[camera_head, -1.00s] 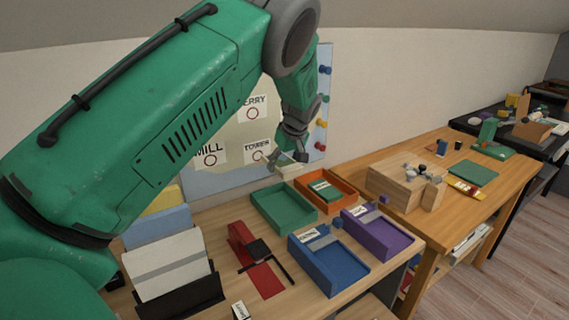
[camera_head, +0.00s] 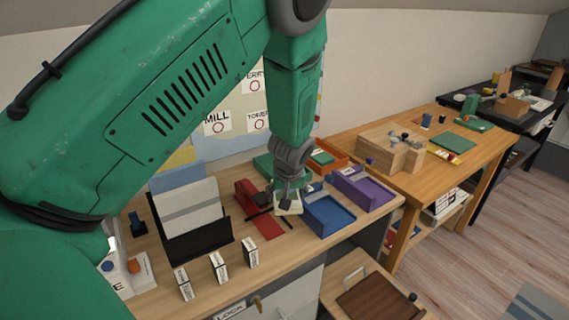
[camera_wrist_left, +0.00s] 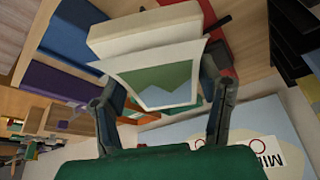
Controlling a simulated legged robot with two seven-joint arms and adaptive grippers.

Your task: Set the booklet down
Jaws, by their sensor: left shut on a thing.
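My left gripper (camera_head: 287,190) is shut on the booklet (camera_head: 289,207), a small pale item held low over the desk between a red-and-black device (camera_head: 262,220) and the blue tray (camera_head: 328,217). In the left wrist view, the booklet (camera_wrist_left: 157,82) shows a white border and a green and grey-blue picture, between the fingers of my left gripper (camera_wrist_left: 160,95). A thick cream block shape lies directly behind it; I cannot tell whether it is part of the booklet. Whether the booklet touches the desk is unclear. My right gripper is not in view.
Green (camera_head: 268,165), orange (camera_head: 335,155) and purple (camera_head: 364,188) trays stand near the blue one. A black holder (camera_head: 200,243) with folders is at left. Several small labelled blocks (camera_head: 218,266) line the front. Bare desk (camera_head: 285,252) lies right of them.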

